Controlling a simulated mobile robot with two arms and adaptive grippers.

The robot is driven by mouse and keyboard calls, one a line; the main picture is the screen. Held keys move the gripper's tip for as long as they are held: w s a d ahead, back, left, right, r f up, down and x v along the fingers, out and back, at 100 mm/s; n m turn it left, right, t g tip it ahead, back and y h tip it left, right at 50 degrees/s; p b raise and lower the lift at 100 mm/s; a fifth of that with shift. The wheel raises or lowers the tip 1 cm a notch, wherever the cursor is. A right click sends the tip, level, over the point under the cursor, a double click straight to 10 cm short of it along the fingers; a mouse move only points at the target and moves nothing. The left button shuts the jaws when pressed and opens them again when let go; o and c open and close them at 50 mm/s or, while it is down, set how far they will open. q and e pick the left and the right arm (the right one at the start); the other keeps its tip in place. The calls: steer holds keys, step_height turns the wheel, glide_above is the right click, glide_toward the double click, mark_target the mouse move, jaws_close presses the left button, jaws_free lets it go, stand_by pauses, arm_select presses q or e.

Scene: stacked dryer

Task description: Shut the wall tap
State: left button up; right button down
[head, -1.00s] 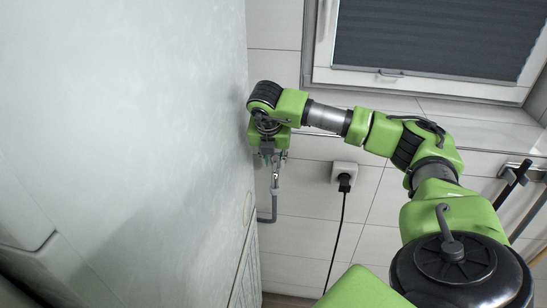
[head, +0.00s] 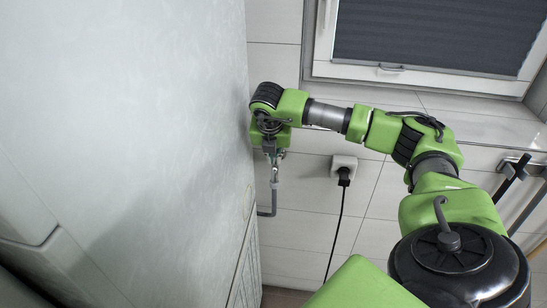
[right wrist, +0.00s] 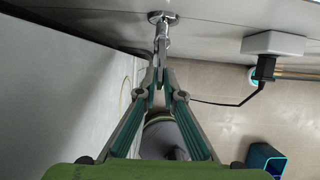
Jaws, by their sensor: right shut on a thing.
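The wall tap is a small chrome fitting with a round wall plate (right wrist: 163,17), seen at the top middle of the right wrist view. My right gripper (right wrist: 160,75) reaches up to it, with its fingertips close together and shut on the tap's lower part. The fingers hide part of the tap, so I cannot tell how its handle is turned. In the head view my right gripper (head: 272,153) is at the wall beside the large pale surface, above a grey bent pipe (head: 272,198). My left gripper is not in view.
A white wall socket (head: 344,164) with a black plug and cable is right of the gripper. The large pale appliance side (head: 140,120) stands close on the left. A window (head: 430,40) is above. A dark bin (right wrist: 265,158) stands on the floor.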

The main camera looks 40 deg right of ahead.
steer(key=shift+s+d+r+n+t+y+b, duration=0.15)
steer(key=shift+d+n+y+b, duration=0.9)
steer(key=shift+n, duration=1.6)
steer(key=shift+s+d+f+n+t+y+b, duration=0.2)
steer(key=shift+d+n+y+b, duration=0.8)
steer(key=shift+n, duration=1.6)
steer(key=shift+s+d+r+n+t+y+b, duration=0.2)
steer(key=shift+d+n+y+b, duration=0.85)
steer(key=shift+n, duration=1.6)
steer(key=shift+d+h, duration=0.3)
steer(key=shift+d, duration=0.1)
steer(key=c, duration=2.2)
jaws_free()
steer(key=shift+o, duration=0.2)
steer(key=shift+s, duration=0.1)
